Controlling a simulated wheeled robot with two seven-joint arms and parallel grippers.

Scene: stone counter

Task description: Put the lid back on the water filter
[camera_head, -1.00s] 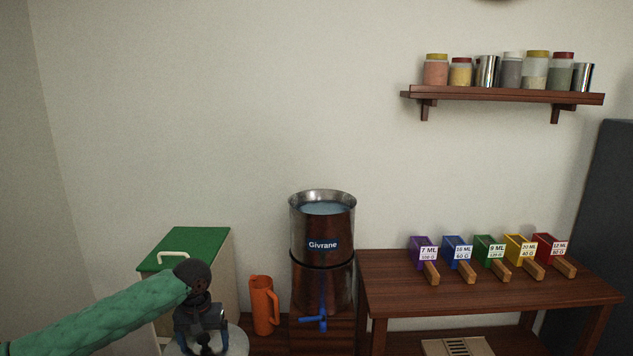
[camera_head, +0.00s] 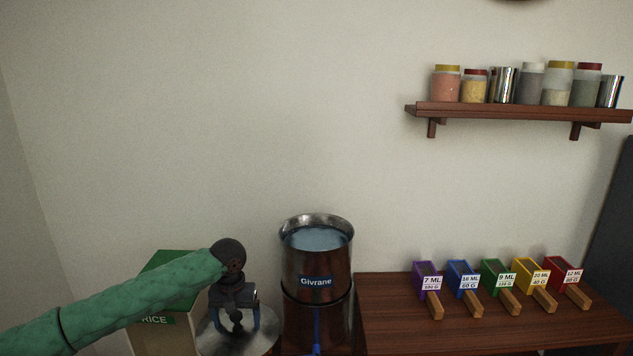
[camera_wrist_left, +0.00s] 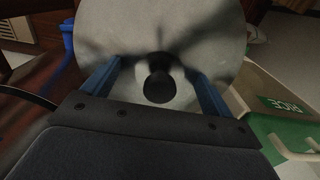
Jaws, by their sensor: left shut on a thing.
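The water filter (camera_head: 316,285) is a shiny steel cylinder labelled Givrane, standing upright with its top open and water (camera_head: 316,239) visible inside. The lid (camera_head: 262,341) is a round grey metal disc with a dark knob. My left gripper (camera_head: 237,322) is shut on the lid's knob and holds it to the left of the filter, lower than the filter's rim. In the left wrist view the lid (camera_wrist_left: 215,35) fills the upper middle, with its black knob (camera_wrist_left: 158,82) between the blue fingers. My right gripper is not in view.
A rice bin (camera_head: 165,335) with a green top stands at the left, behind my left arm. A wooden table (camera_head: 390,315) on the right holds several coloured scoops. A wall shelf (camera_head: 520,111) carries jars and metal cups.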

